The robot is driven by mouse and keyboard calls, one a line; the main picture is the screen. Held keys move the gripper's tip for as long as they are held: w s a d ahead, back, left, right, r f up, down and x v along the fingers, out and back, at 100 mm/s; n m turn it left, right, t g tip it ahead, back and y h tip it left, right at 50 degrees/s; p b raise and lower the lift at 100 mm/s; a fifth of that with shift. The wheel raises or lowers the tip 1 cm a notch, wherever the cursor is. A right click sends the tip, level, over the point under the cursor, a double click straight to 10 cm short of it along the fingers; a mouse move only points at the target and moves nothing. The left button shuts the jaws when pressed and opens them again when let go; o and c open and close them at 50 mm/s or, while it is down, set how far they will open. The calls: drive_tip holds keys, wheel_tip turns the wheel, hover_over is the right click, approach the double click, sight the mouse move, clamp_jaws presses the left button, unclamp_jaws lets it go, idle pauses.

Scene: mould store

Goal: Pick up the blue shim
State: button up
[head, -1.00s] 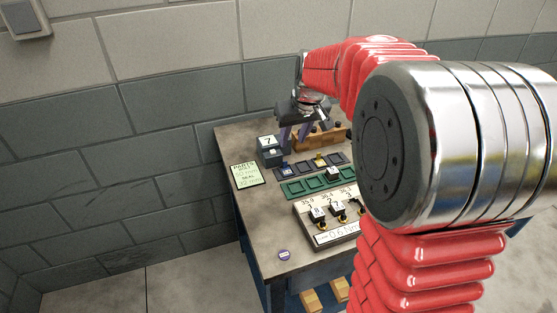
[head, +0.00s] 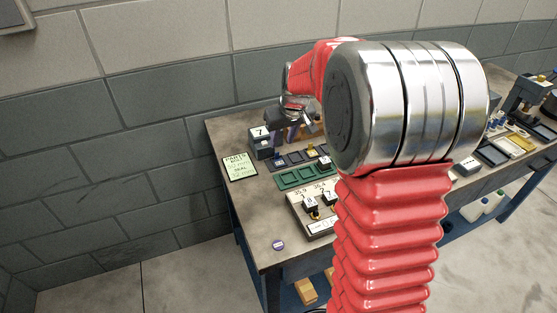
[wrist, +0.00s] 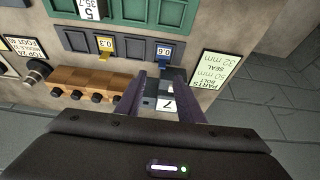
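The blue shim (wrist: 164,51), with a white 0.6 label, lies in the right end compartment of a dark blue-grey tray (wrist: 132,47) in the wrist view. The tray also shows in the head view (head: 295,159), with the blue shim (head: 280,162) at its left end. My gripper (wrist: 160,76) is open and empty, its two fingers apart. In the wrist view its fingertips are just below the shim in the picture, with a dark block marked 7 (wrist: 165,105) seen between the fingers. In the head view my gripper (head: 289,138) is partly hidden by my arm.
A yellow shim (wrist: 105,46) marked 0.3 lies in the same tray. A green tray (wrist: 150,10) is beside it. A wooden rack (wrist: 90,82) with dark knobs stands left of the fingers. A parts card (wrist: 215,72) lies at the right.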

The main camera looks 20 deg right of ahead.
sight(277, 153)
drive_tip(key=shift+x, duration=1.25)
drive_tip(key=shift+a+x, duration=0.2)
drive_tip(key=shift+x, duration=2.4)
clamp_jaws()
